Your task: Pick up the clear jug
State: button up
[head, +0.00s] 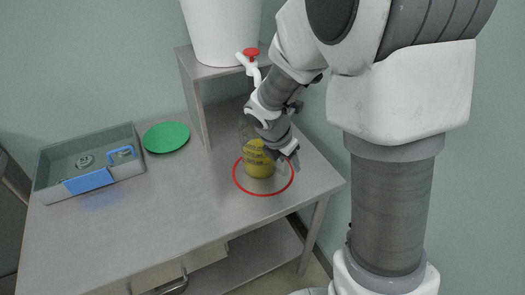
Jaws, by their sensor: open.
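The clear jug (255,159) stands upright on the steel table inside a red ring marking, with yellow colour in its lower part and dark print on it. Its upper right side is hidden behind my gripper. My gripper (287,160) is open, angled down at the jug's right side. I cannot tell whether the fingers touch the jug or are around any part of it.
A white vat (222,30) with a red-topped tap (250,58) stands on a raised shelf (203,69) above the jug. A green disc (166,137) and a grey tray (60,193) with blue items lie on the left. The table's front middle is clear.

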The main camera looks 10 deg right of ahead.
grip_shut()
jog(key=shift+w+r, duration=0.1)
jog(key=shift+r, duration=0.05)
dwell(1.1)
